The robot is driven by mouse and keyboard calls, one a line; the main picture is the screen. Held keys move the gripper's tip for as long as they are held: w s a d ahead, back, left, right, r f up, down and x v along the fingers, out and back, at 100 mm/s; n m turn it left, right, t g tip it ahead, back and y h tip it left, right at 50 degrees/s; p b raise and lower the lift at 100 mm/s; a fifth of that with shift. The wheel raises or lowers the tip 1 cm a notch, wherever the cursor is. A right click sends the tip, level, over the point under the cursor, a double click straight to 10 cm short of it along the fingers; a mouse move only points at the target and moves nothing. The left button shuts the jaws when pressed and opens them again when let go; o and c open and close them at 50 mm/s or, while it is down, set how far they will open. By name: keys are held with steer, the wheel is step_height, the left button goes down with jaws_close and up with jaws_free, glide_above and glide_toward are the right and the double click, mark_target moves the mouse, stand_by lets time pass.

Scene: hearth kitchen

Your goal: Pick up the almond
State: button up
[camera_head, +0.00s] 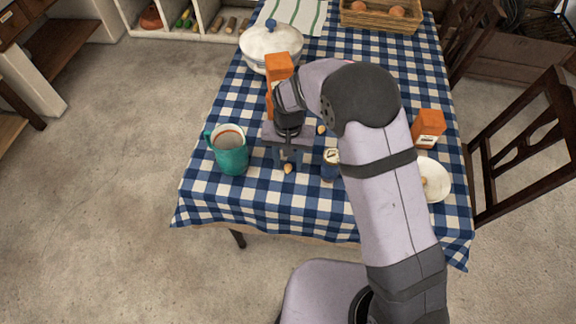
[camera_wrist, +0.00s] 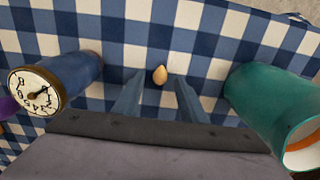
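A small tan almond (camera_head: 288,169) lies on the blue-and-white checked cloth near the table's front edge. In the wrist view the almond (camera_wrist: 159,75) lies just beyond my fingertips, in line with the gap between them. My gripper (camera_head: 288,159) points down over the cloth, and its fingers are apart with nothing between them. The two fingers of my gripper (camera_wrist: 157,82) also show open in the wrist view. A second small tan piece (camera_head: 321,129) lies farther back, right of my wrist; it looks similar, but I cannot tell what it is.
A teal mug (camera_head: 230,152) stands close on the left. A blue jar with a clock-like face (camera_head: 330,164) stands close on the right. Orange boxes (camera_head: 428,128) (camera_head: 279,68), a white plate (camera_head: 434,180), a lidded white pot (camera_head: 270,42) and a basket (camera_head: 381,19) stand farther off.

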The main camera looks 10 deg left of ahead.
mark_target(288, 166)
steer(key=shift+f, duration=0.3)
jaws_close()
step_height(288, 166, up, 10)
steer(key=b, duration=0.1)
steer(key=shift+b, duration=0.35)
stand_by(0.3)
